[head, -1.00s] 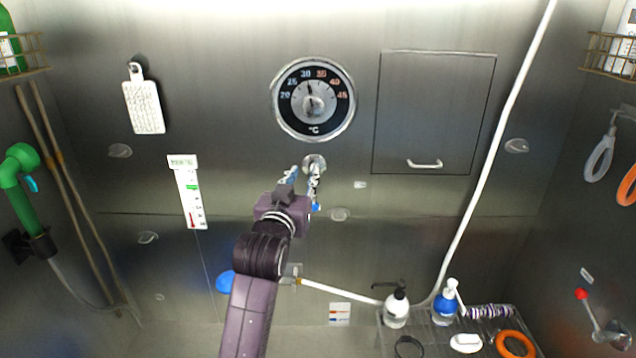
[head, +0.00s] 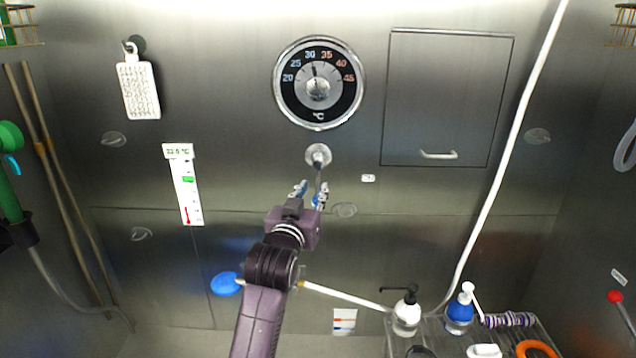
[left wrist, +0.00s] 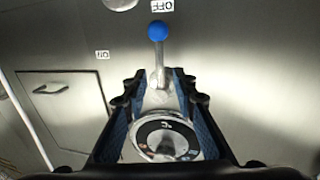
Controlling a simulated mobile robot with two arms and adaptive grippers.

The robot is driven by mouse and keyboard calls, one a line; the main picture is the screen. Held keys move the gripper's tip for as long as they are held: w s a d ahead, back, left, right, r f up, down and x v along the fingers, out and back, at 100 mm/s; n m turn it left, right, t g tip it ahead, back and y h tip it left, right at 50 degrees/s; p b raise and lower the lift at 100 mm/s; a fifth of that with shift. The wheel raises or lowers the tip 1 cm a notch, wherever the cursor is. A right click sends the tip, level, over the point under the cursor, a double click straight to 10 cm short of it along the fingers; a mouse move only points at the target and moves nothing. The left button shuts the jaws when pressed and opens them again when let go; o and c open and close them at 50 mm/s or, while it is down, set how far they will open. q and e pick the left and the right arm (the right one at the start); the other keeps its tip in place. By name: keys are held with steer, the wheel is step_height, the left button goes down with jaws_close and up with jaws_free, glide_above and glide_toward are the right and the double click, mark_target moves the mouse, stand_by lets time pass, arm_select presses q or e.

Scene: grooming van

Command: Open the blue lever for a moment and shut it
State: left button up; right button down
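The blue lever has a round metal mount (head: 318,155) on the steel wall below the dial. In the head view its stem hangs down behind my fingers and its knob is mostly hidden. In the left wrist view the blue ball knob (left wrist: 157,30) shows clearly, beside the OFF label (left wrist: 168,6). The ON label (left wrist: 102,54) is off to one side. My left gripper (head: 312,190) is open at the lever; it also shows in the left wrist view (left wrist: 160,78), with the stem between its spread fingers. I cannot tell if they touch it. My right gripper is not in view.
A large round temperature dial (head: 319,84) is above the lever, and a closed hatch (head: 447,100) is to its right. A round blue part (head: 226,284) and a white hose (head: 345,295) are lower down. Bottles stand on a rack (head: 436,335) at lower right.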

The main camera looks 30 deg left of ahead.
mark_target(317, 182)
arm_select(q)
steer(key=p+x, duration=0.1)
steer(key=x, duration=0.4)
steer(key=shift+w+a+p, duration=0.2)
steer(key=shift+w+p, duration=0.1)
steer(key=shift+w, duration=0.15)
steer(key=shift+c, duration=0.3)
jaws_close()
